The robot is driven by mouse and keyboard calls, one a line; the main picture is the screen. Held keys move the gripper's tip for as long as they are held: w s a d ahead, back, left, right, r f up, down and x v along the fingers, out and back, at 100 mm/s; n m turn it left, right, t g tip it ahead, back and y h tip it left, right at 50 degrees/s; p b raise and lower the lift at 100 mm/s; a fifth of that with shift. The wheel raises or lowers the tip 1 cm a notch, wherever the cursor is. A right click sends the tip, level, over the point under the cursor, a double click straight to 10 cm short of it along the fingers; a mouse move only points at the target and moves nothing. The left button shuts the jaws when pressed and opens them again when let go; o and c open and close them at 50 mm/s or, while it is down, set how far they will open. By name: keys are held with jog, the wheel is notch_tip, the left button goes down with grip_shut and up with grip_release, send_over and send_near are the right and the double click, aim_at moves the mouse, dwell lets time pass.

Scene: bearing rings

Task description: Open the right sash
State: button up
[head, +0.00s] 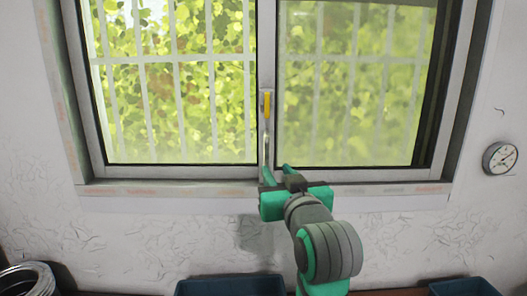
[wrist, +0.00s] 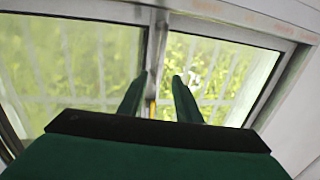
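The window's right sash (head: 350,90) has a hazy pane and fills the right half of the frame in the head view. Its hazy pane (wrist: 75,60) is at the left in the wrist view. A yellow piece (head: 267,104) sits on the upright middle stile between the panes. It partly shows between my fingers in the wrist view (wrist: 152,106). My gripper (head: 273,168) is at the foot of the middle stile, below the yellow piece. Its two green fingers (wrist: 157,95) stand apart with the stile seen between them. Whether they touch it I cannot tell.
The left pane (head: 175,80) looks clearer, with bars and foliage behind. A sill (head: 150,190) runs under the window. A round dial gauge (head: 500,158) is on the wall at right. Blue bins (head: 230,287) and a metal ring (head: 28,280) are at the bottom edge.

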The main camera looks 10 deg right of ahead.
aim_at(267, 157)
jog(key=w, duration=1.1)
jog(key=shift+w, duration=0.25)
grip_shut()
